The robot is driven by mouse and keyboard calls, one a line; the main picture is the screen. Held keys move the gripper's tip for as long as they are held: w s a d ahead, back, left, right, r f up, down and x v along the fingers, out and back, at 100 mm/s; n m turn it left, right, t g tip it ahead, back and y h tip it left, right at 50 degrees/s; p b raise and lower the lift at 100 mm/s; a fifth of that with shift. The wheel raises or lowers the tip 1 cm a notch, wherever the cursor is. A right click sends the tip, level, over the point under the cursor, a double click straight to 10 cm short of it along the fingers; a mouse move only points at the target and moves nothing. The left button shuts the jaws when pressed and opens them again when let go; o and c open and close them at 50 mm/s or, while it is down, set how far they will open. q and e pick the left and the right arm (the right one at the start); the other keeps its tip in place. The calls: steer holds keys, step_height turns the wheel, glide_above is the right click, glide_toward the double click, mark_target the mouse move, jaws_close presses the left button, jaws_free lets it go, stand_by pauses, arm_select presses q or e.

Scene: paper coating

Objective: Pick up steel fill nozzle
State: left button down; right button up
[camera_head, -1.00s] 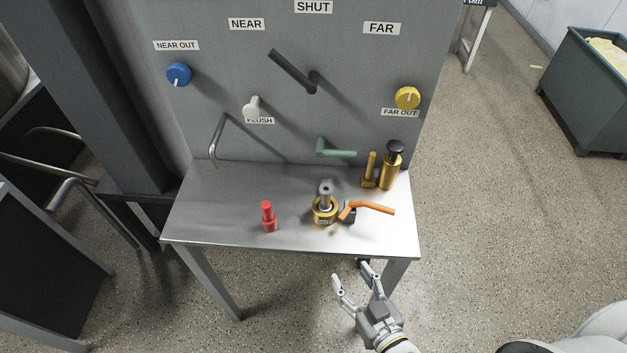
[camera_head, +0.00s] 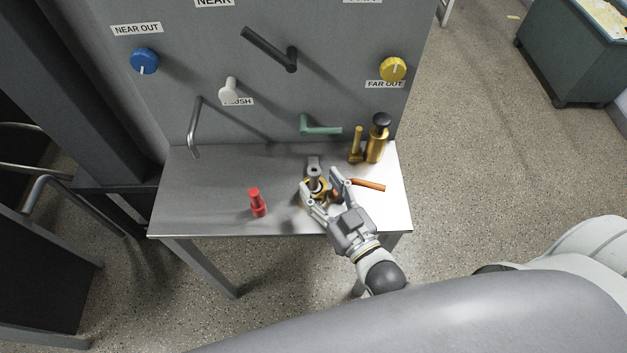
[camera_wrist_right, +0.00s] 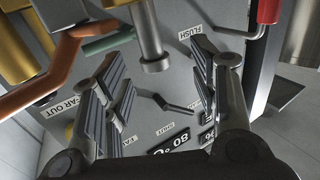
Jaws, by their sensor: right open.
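The steel fill nozzle (camera_head: 313,167) looks like a grey upright cylinder standing in a brass ring (camera_head: 309,188) on the steel table. My right gripper (camera_head: 322,183) is open at the nozzle, one finger on its left and one on its right, partly hiding the brass ring. In the right wrist view, the nozzle (camera_wrist_right: 150,38) appears upside down, ahead of and between the spread fingers (camera_wrist_right: 160,85), with gaps on both sides. My left gripper is not in view.
An orange handle (camera_head: 366,185) lies close to my right finger. A grey panel (camera_head: 190,80) with knobs and levers rises behind. The table's left part (camera_head: 190,195) is clear.

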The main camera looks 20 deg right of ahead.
mark_target(318, 177)
steer(key=x, duration=0.1)
steer(key=p+x, duration=0.1)
steer(key=x, duration=0.2)
steer(key=shift+w+d, duration=0.15)
steer(key=shift+d, duration=0.15)
steer(key=shift+w+a, duration=0.1)
steer(key=shift+w, duration=0.25)
steer(key=shift+s, duration=0.1)
jaws_close()
